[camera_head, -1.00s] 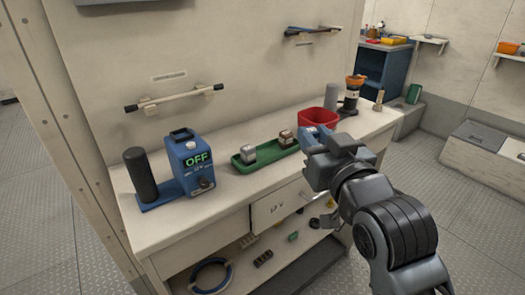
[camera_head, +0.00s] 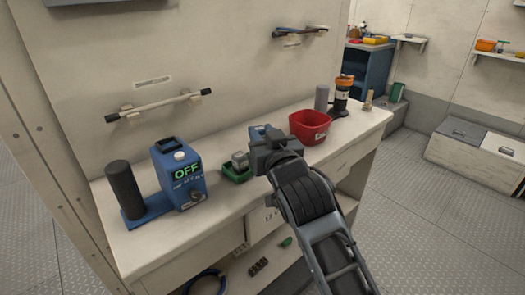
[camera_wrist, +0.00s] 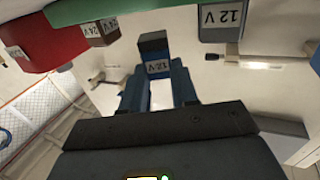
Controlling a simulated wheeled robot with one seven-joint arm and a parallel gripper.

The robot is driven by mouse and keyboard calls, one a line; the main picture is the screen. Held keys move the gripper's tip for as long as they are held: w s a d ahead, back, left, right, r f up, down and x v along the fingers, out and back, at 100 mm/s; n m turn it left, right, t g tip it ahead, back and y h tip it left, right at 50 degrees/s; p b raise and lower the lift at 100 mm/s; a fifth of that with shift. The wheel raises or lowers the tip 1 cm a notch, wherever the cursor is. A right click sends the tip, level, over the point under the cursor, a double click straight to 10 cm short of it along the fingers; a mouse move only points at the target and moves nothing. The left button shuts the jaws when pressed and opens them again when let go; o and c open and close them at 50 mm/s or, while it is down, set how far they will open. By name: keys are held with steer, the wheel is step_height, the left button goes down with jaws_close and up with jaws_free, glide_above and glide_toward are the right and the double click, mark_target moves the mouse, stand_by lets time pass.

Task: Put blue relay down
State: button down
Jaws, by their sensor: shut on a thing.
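My gripper (camera_wrist: 158,86) is shut on the blue relay (camera_wrist: 155,52), a small block with a dark blue top and a white "12 V" label, held between blue fingertips in the wrist view. In the head view my gripper (camera_head: 262,135) is over the back of the bench, and its body hides most of the relay. The green tray (camera_head: 238,178) shows its left end, with a grey relay (camera_head: 240,160) in it. In the wrist view the tray (camera_wrist: 82,10) edge, the grey "12 V" relay (camera_wrist: 222,16) and brown "24 V" relays (camera_wrist: 101,33) show at the top.
A red bin (camera_head: 309,128) stands right of my gripper. Behind it are a grey cylinder (camera_head: 322,97) and an orange-topped lamp (camera_head: 343,95). The bench's front strip looks clear.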

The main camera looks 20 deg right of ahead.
steer(key=shift+f, duration=2)
steer(key=shift+f, duration=0.1)
steer(key=c, duration=1.1)
jaws_free()
steer(key=shift+c, duration=0.2)
steer(key=shift+s, duration=0.35)
steer(key=s+a+b, duration=0.1)
steer(key=s, duration=1)
steer(key=shift+s, duration=0.15)
